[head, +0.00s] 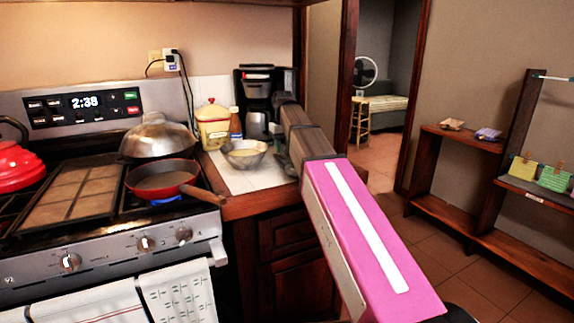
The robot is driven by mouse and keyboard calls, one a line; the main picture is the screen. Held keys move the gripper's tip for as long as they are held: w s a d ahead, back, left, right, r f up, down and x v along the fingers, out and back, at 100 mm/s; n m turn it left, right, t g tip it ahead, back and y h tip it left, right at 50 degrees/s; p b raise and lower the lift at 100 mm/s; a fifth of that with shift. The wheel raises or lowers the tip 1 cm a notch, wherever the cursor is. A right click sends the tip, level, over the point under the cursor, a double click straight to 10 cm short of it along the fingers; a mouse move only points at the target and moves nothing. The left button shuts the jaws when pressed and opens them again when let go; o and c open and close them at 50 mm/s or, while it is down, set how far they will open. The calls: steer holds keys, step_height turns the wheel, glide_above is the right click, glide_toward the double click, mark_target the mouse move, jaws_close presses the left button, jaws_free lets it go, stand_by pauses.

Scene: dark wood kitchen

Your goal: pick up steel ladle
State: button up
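I cannot clearly make out a steel ladle in the head view; it may be hidden by my arm or too small to tell. A metal bowl (244,154) with something pale in it sits on the white-tiled counter (265,179), right of the stove. My arm reaches from the lower right up to this counter. My gripper (281,160) is at the arm's far end, just right of the bowl. Its fingers are small and dark, so I cannot tell whether they are open or shut, or whether they hold anything.
The stove (90,215) at left carries a red pan (160,178), a domed metal lid (158,138) and a red kettle (18,165). A coffee maker (258,95), yellow canister (212,125) and brown bottle (235,124) stand behind the bowl. Open floor (440,255) and shelves (455,180) are at right.

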mark_target(283, 158)
steer(key=shift+s+f, duration=0.1)
steer(key=shift+f, duration=2.25)
jaws_close()
step_height(283, 158, up, 10)
